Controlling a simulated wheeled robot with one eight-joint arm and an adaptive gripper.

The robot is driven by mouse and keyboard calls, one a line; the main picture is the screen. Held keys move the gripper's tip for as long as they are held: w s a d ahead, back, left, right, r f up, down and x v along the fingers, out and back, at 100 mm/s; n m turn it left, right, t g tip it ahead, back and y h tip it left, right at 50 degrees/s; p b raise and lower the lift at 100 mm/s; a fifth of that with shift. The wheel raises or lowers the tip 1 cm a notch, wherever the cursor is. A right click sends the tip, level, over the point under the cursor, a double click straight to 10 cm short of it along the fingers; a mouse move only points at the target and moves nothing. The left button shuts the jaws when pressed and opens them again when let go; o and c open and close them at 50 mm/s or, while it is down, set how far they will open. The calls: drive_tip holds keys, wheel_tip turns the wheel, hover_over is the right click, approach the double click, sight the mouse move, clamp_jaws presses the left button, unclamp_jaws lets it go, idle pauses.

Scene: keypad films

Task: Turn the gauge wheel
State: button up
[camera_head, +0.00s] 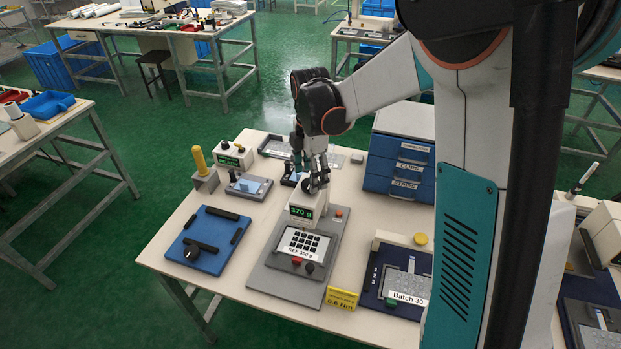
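The gauge stands on a grey plate (270,285) near the middle of the table. Its green display (301,212) reads 370 g. Below it is a white panel with a black keypad (303,242) and a label that seems to read REF 350 g. A dark rounded part just behind the display may be the gauge wheel; my gripper covers most of it. My gripper (318,182) points down at that spot, at or just above it. I cannot tell whether its fingers touch the wheel or how far apart they are.
A blue tray with black bars (209,240) lies left. A Batch 30 panel (408,288) and a yellow 0.6 Nm sign (342,298) are at right front. Blue drawers (400,165) stand at the back right. A yellow-handled tool (200,160) stands at the back left.

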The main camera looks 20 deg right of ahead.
wheel_tip(320, 180, up, 10)
drive_tip(key=shift+f, duration=0.15)
idle(0.4)
drive_tip(key=s+f+m+t+b, duration=0.2)
drive_tip(key=s+m+t+b, duration=0.2)
drive_tip(key=s+m, duration=1.6)
drive_tip(key=s+t, duration=0.3)
idle(1.5)
